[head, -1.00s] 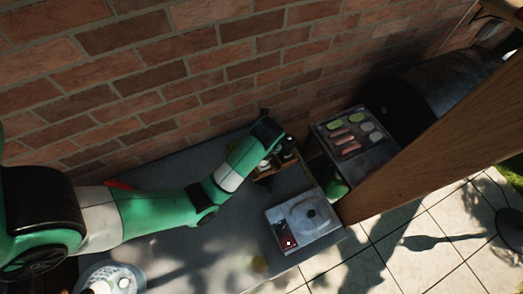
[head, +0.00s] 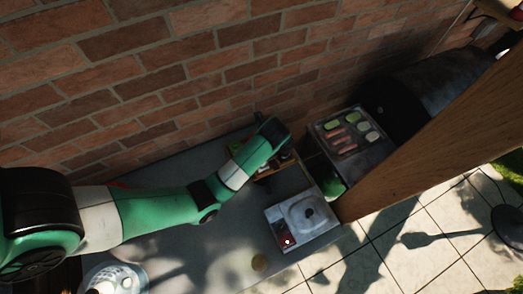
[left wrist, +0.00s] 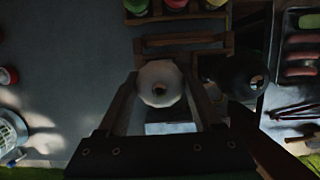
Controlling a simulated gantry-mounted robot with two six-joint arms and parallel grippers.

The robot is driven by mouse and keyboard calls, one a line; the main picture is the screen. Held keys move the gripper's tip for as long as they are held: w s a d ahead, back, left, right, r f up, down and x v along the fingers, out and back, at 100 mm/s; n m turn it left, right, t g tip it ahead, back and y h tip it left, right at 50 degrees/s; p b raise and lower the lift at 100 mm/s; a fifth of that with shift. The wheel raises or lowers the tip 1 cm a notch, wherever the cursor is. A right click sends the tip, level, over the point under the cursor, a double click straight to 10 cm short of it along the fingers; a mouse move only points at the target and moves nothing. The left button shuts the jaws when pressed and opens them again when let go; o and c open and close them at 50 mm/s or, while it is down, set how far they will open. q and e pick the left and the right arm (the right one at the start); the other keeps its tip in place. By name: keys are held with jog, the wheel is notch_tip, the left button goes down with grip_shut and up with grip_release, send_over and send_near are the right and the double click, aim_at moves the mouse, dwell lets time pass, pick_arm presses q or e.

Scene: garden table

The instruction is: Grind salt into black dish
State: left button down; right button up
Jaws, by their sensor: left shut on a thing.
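In the left wrist view my left gripper (left wrist: 165,98) is shut on a pale, round-topped grinder (left wrist: 160,80), seen from above between the two fingers. It is over the wooden caddy's near side. A dark, round-topped object (left wrist: 241,78) stands just right of the fingers; I cannot tell whether it is a second grinder. In the head view my left arm reaches right across the grey table, and its own wrist hides the fingers and the grinder. I cannot make out the black dish for certain in either view. My right gripper is not in view.
A wooden caddy (left wrist: 185,39) holds several red and green bottles. A light square unit (head: 285,215) with a round lid sits at the table's right end. A tray of sausages and green slices (head: 346,130) lies beyond. A white basket (head: 112,279) stands front left. A brick wall backs the table.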

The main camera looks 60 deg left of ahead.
pick_arm(q)
jog(key=n, duration=0.1)
jog(key=n+p, duration=0.1)
jog(key=shift+r+n+g+p, duration=0.2)
jog(key=shift+n+g+p, duration=0.1)
jog(key=shift+n+g, duration=0.1)
jog(key=n+g, duration=0.1)
jog(key=n, duration=0.2)
jog(key=shift+f+n+h+p, duration=0.1)
jog(key=shift+n+h+p, duration=0.2)
jog(key=shift+p, duration=0.1)
jog(key=shift+f+n, duration=0.15)
jog(key=shift+n, duration=0.35)
